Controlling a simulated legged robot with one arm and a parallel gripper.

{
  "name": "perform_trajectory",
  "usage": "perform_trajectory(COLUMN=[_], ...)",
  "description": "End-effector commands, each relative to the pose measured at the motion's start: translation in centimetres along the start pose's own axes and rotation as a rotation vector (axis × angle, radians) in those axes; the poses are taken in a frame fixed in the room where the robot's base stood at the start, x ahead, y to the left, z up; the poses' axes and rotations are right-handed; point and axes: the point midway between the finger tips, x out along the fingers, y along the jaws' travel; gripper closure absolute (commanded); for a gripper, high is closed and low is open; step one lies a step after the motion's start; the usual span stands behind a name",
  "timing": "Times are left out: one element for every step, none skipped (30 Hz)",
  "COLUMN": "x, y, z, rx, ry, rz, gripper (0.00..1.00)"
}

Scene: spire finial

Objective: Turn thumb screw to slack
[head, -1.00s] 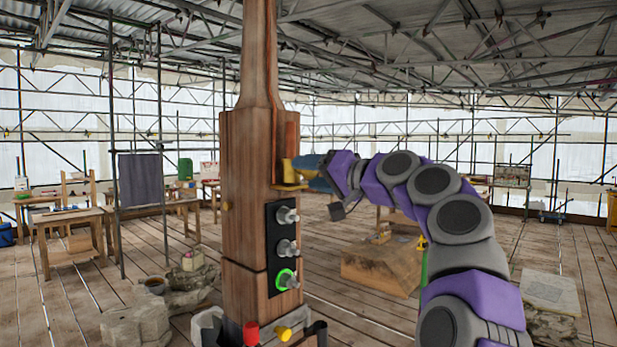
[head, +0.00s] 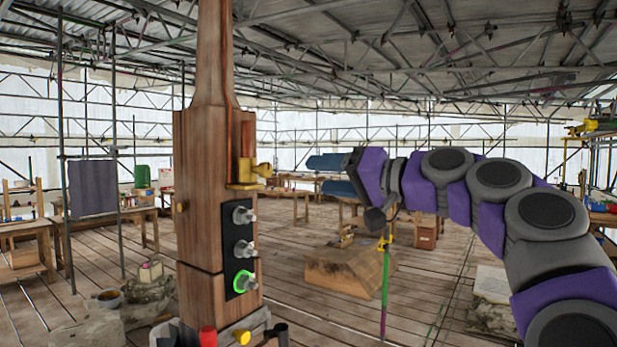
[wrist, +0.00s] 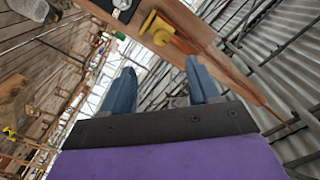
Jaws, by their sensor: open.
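A yellow thumb screw (head: 262,170) sits on a yellow bracket (head: 247,186) on the right side of the wooden spire post (head: 198,170). It also shows in the wrist view (wrist: 157,27), ahead of the fingers. My gripper (head: 317,175) is open, its blue fingers spread and pointing left toward the screw. A clear gap lies between the fingertips and the screw. In the wrist view my gripper (wrist: 160,66) holds nothing, and the screw lies beyond the space between the fingers.
A black panel (head: 239,248) with several grey knobs is on the post below the screw; its lowest knob has a green ring. Red, yellow and black parts stand at the post's foot. A wooden block (head: 350,270) lies on the floor behind.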

Motion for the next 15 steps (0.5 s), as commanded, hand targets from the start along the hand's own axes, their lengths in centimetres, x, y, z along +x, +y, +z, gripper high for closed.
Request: perform_trajectory(x=[-0.8, -1.1, -1.4, -1.6, -1.8, -1.9, -2.0, -2.1, -2.1, -2.1, -2.1, -2.1, -2.1, -2.1, -2.1], y=[0.0, 0.0, 0.1, 0.1, 0.1, 0.2, 0.2, 0.2, 0.2, 0.2, 0.2, 0.2, 0.2, 0.2, 0.1], z=[-0.1, -0.1, -0.1, -0.1, -0.1, -0.1, -0.1, -0.1, -0.1, -0.1, 0.0, 0.0, 0.0, 0.0, 0.0], rx=[0.0, 0.001, 0.001, 0.001, 0.001, 0.001, 0.001, 0.001, 0.001, 0.001, 0.001, 0.001, 0.001, 0.001, 0.001], ry=[0.003, 0.003, 0.003, 0.002, 0.002, 0.002, 0.002, 0.001, 0.001, 0.001, 0.001, 0.001, 0.001, 0.001, 0.001], rz=[0.0, 0.001, 0.001, 0.002, 0.002, 0.002, 0.002, 0.002, 0.002, 0.002, 0.002, 0.002, 0.002, 0.002, 0.002], gripper=[0.4, 0.4, 0.4, 0.4, 0.4, 0.4, 0.4, 0.4, 0.4, 0.4, 0.4, 0.4, 0.4, 0.4, 0.4])
